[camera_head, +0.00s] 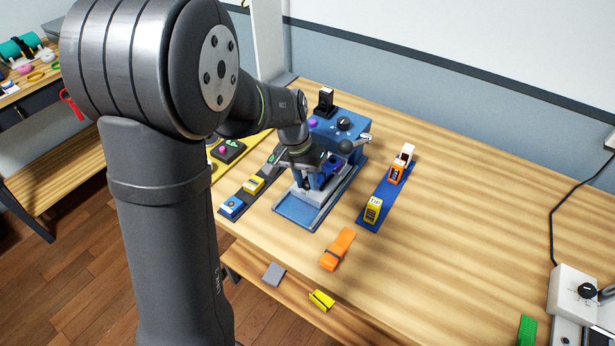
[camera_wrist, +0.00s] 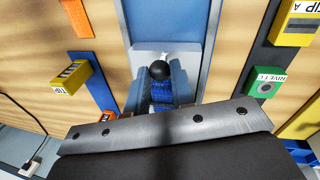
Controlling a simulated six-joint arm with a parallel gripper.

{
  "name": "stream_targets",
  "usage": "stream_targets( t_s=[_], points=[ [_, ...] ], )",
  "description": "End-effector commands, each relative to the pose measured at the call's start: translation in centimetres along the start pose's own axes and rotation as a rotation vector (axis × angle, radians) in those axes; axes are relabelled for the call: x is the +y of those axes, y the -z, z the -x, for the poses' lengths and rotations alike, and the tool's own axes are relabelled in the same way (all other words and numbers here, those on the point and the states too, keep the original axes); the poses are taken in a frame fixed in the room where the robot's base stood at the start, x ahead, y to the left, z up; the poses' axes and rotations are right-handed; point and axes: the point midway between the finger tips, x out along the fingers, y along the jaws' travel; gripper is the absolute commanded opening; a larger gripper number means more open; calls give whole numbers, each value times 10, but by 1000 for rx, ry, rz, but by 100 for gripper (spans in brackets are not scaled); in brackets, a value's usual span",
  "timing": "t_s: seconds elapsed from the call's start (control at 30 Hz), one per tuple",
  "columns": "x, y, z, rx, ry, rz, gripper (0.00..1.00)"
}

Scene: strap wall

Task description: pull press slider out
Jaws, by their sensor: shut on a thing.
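The blue press (camera_head: 354,131) stands on the wooden table, with a black ball knob on its side lever. Its blue base tray (camera_head: 297,212) extends toward the front; the tray also shows in the wrist view (camera_wrist: 165,18). The pale grey press slider (camera_head: 311,196) lies on this base, partly under my gripper. In the wrist view, the slider plate (camera_wrist: 186,47) carries a round black knob (camera_wrist: 160,70). My gripper (camera_wrist: 158,88) is shut with its two blue-grey fingers on either side of the knob. A blue ribbed part shows between the fingers. The knob is hidden in the head view.
A dark strip with blue and yellow boxes (camera_head: 254,185) lies left of the press. A blue strip (camera_head: 369,219) with several labelled boxes lies right. An orange strap (camera_head: 338,250) lies in front.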

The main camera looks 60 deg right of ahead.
Motion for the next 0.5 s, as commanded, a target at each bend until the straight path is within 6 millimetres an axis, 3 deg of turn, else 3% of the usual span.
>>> stream_targets(
  t_s=[0.3,0.5],
  points=[
    [-15,-74,4,0,1,3,0],
    [-20,-101,5,1,1,2,0]
  ],
)
